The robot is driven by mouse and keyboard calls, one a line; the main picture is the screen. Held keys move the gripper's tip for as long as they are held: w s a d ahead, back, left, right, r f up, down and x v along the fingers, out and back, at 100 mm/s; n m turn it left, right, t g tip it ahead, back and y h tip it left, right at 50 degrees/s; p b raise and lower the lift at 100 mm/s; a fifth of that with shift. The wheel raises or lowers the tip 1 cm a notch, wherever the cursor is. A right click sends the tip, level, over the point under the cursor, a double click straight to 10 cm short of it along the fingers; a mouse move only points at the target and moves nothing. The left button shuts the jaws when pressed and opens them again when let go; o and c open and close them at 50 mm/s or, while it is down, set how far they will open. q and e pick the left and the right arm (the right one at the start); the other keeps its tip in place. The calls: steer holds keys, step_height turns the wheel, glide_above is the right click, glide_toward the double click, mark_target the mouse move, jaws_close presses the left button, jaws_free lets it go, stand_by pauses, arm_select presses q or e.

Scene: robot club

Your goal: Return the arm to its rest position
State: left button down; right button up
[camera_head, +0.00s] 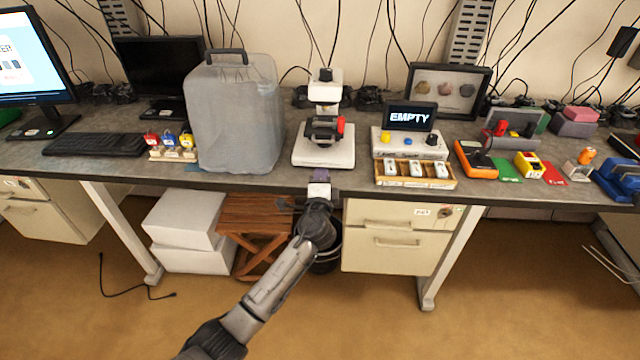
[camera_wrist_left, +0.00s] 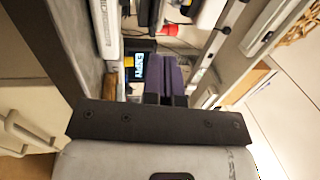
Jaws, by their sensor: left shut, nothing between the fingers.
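My left arm comes in from the lower left in the head view. Its gripper (camera_head: 320,176) is at the front edge of the workbench (camera_head: 240,182), just in front of a white press-like stand (camera_head: 322,150) with a red part. In the left wrist view, the purple fingers (camera_wrist_left: 171,76) are together with nothing between them. My right gripper is not in view.
A large grey container (camera_head: 235,115) stands left of the stand. A device with an "EMPTY" screen (camera_head: 409,117) and a wooden tray (camera_head: 414,183) are to the right. The near floor is mostly clear.

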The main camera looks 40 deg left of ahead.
arm_select(q)
steer(key=v, duration=0.3)
steer(key=shift+s+d+f, duration=0.15)
steer(key=shift+s, duration=0.05)
